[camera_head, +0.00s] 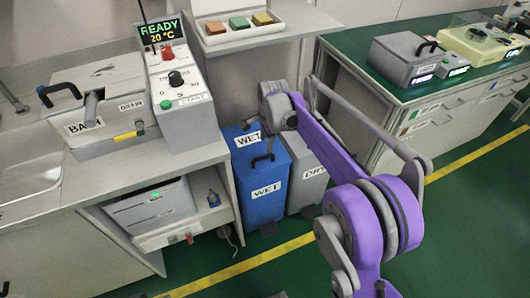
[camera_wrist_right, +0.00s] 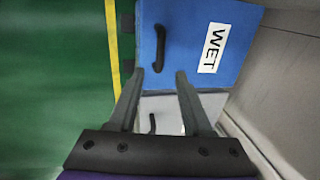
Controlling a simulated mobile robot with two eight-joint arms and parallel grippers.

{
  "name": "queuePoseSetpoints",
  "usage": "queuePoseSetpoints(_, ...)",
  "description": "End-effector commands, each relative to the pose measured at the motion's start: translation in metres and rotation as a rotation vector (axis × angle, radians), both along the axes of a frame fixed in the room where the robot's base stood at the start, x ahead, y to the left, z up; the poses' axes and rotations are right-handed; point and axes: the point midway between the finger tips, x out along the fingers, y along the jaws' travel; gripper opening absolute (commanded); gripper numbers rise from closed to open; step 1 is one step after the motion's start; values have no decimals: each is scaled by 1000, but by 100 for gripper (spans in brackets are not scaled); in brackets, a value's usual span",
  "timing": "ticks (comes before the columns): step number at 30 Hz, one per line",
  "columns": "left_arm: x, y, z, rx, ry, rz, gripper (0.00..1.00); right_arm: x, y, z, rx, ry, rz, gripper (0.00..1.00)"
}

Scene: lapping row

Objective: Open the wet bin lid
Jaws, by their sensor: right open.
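The wet bin (camera_head: 262,193) is a blue box with a WET label on its front, standing beside the bench. Its blue lid (camera_wrist_right: 178,22) appears shut and carries a black bar handle (camera_wrist_right: 160,48) and a white WET label (camera_wrist_right: 213,47). The handle also shows in the head view (camera_head: 262,160). My right gripper (camera_wrist_right: 164,80) is open and empty, above the bins. In the right wrist view the handle lies just beyond the fingertips, apart from them. My purple right arm hides part of the bins in the head view. My left gripper is not in view.
A grey DRY bin (camera_head: 307,178) stands right beside the wet bin; its pale lid and handle (camera_wrist_right: 152,123) show between my fingers. A bench with a bath unit (camera_head: 90,115) is at left, and a green-topped bench (camera_head: 360,70) at right. Green floor lies in front.

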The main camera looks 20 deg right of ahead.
Motion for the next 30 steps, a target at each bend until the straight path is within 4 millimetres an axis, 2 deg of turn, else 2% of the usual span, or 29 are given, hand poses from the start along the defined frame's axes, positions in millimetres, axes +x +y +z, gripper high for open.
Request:
queuePoseSetpoints(1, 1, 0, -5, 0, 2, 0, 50, 2, 0, -12, 0, 0, 1, 49)
queuePoseSetpoints(6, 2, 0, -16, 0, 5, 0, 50, 9, 0, -45, 0, 0, 2, 49)
queuePoseSetpoints(13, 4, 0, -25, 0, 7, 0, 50, 15, 1, -78, 0, -1, 2, 49)
queuePoseSetpoints(18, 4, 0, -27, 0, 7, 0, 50, 17, 1, -88, -1, -1, 3, 49)
queuePoseSetpoints(26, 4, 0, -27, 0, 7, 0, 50, 17, 1, -88, -1, -1, 3, 49)
queuePoseSetpoints(30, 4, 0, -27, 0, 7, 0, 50, 17, 1, -88, -1, -1, 3, 28)
